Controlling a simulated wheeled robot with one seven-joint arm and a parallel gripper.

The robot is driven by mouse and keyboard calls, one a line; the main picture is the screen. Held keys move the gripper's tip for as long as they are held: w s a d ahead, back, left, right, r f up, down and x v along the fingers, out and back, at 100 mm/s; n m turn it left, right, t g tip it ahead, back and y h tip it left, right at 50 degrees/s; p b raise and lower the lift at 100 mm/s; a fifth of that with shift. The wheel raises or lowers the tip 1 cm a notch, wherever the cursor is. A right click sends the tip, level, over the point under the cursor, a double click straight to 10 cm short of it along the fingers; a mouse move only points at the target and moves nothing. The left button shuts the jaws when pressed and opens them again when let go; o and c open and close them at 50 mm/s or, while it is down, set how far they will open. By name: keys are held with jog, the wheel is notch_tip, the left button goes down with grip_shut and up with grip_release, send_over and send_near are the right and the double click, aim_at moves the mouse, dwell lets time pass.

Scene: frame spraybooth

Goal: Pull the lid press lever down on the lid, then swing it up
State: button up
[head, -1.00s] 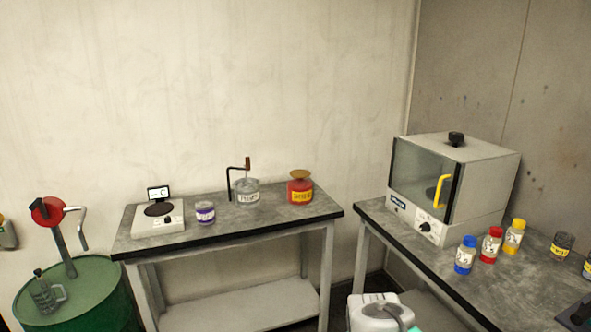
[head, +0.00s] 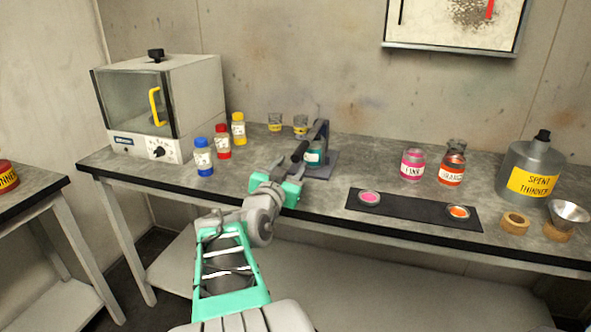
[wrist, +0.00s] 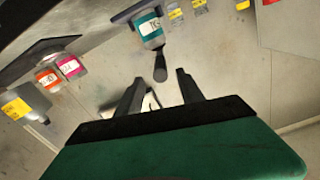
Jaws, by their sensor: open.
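The lid press (head: 322,136) stands on the bench, on a grey base plate, with a teal-labelled jar (head: 314,156) under it. Its lever has a black grip (head: 300,151) that points out toward my arm. In the wrist view the jar (wrist: 150,28) appears tilted, with the dark lever grip (wrist: 160,68) in front of it. My gripper (head: 286,172) is open, close to the grip. In the wrist view my two fingertips (wrist: 158,86) stand either side of the line of the grip, which shows just beyond them. I cannot tell whether they touch it.
Blue (head: 203,158), red (head: 222,142) and yellow (head: 238,129) capped bottles stand left of the press, beside an oven (head: 190,95). A dark mat (head: 413,210) with two lids, pink (head: 412,165) and orange (head: 451,166) jars, and a thinner can (head: 535,165) are to the right.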

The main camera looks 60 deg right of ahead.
aim_at(300, 153)
jog(key=d, duration=0.5)
jog(key=w+d+p, duration=0.1)
jog(key=d, duration=0.1)
jog(key=shift+d+r, duration=0.15)
jog(key=shift+d, duration=0.2)
grip_shut()
dwell(1.0)
